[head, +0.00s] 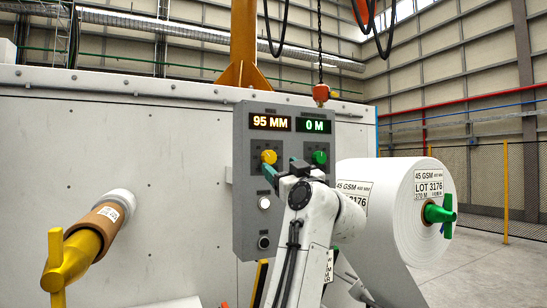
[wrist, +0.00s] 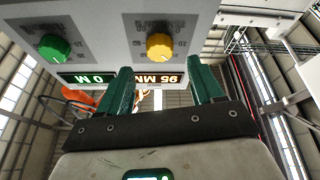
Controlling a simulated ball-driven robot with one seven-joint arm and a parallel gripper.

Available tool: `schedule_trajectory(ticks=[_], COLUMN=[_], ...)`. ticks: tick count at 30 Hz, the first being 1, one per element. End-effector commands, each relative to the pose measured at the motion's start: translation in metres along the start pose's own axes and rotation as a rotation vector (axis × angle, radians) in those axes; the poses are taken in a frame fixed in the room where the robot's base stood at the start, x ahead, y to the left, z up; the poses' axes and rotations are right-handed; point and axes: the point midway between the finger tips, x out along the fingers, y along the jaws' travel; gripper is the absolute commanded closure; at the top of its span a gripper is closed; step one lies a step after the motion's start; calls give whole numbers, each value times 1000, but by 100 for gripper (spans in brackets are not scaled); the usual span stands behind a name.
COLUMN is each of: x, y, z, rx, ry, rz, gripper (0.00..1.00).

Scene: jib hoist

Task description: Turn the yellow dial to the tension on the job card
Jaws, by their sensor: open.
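The yellow dial (head: 268,157) is on the grey control panel (head: 243,200), below a lit display (head: 270,123) reading 95 MM. It also shows in the wrist view (wrist: 159,46), where the panel appears upside down. My gripper (head: 284,172) is in front of the panel, just below and right of the yellow dial. In the wrist view my gripper (wrist: 163,82) has its two green fingers spread apart with nothing between them. The dial lies beyond the fingertips, roughly centred between them, and appears untouched. I cannot make out a job card in either view.
A green dial (head: 319,157) sits right of the yellow one, under a display (head: 314,126) reading 0 M. A large white roll (head: 385,200) labelled LOT 3176 stands right of my arm. A yellow shaft with a brown core (head: 107,215) projects at left.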

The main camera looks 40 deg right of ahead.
Motion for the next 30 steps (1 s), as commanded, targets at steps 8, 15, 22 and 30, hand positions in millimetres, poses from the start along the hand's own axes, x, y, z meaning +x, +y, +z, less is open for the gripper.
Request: schedule_trajectory(ticks=[8, 15, 22, 30], x=[42, 53, 53, 53], y=[0, 0, 0, 0], z=[-1, 0, 1, 1], rx=[2, 0, 0, 0], ry=[-1, 0, 0, -1], rz=[-1, 0, 0, -1], gripper=[34, 34, 35, 61])
